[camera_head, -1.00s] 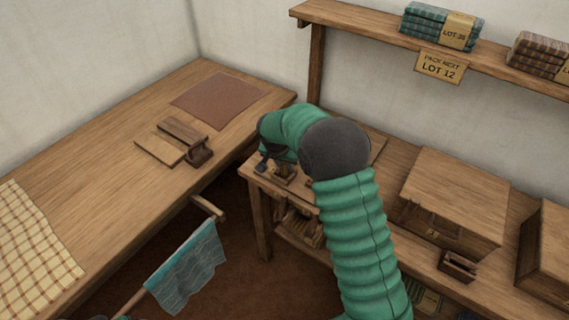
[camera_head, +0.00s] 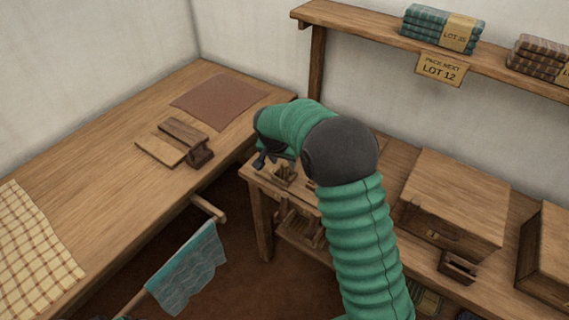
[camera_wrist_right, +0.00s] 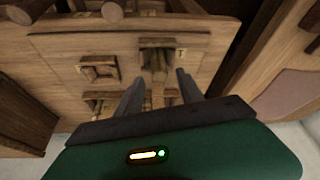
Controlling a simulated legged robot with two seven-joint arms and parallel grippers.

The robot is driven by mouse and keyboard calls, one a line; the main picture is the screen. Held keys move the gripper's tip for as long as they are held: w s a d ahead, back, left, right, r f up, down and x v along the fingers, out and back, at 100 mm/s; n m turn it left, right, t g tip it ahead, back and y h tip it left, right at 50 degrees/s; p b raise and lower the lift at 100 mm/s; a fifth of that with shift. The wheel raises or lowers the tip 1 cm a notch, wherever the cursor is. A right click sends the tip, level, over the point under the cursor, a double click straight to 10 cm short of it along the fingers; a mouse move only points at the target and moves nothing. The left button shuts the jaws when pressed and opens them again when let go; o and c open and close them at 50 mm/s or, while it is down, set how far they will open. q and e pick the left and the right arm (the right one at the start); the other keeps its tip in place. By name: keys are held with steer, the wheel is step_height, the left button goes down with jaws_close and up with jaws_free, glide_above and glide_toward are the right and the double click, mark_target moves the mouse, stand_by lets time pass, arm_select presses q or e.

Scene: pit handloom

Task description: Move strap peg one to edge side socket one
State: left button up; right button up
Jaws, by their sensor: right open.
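My right gripper (camera_head: 275,161) is over the near left corner of the side bench, its fingers pointing down. In the right wrist view the two dark fingers (camera_wrist_right: 159,93) are apart, with nothing clearly held between them. Small wooden socket blocks with pegs (camera_wrist_right: 159,52) sit on the bench beyond and around the fingertips. One block with a peg (camera_head: 285,174) shows just below the gripper in the head view. I cannot tell which peg is strap peg one or which socket is edge side socket one.
The side bench (camera_head: 392,160) carries a wooden box (camera_head: 455,200) to the right. A shelf (camera_head: 380,32) with cloth stacks runs above. The long table (camera_head: 110,130) at left holds a brown mat (camera_head: 218,102) and wooden blocks. A teal cloth (camera_head: 190,270) hangs in front.

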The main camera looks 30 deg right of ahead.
steer(key=v, duration=0.8)
steer(key=s+a+f+n+y, duration=0.1)
steer(key=s+a+f+n, duration=0.25)
steer(key=s, duration=0.35)
steer(key=s+a+f+n+y, duration=0.1)
steer(key=s+a+f+n, duration=0.15)
steer(key=s+a, duration=0.35)
steer(key=s+a+f+n+y, duration=0.2)
steer(key=s+a+f+n, duration=0.15)
steer(key=s, duration=0.55)
steer(key=w+p+v, duration=0.1)
steer(key=p+v, duration=0.7)
steer(key=shift+w+a+r+n, duration=0.25)
steer(key=shift+w+n, duration=0.2)
steer(key=shift+w, duration=0.1)
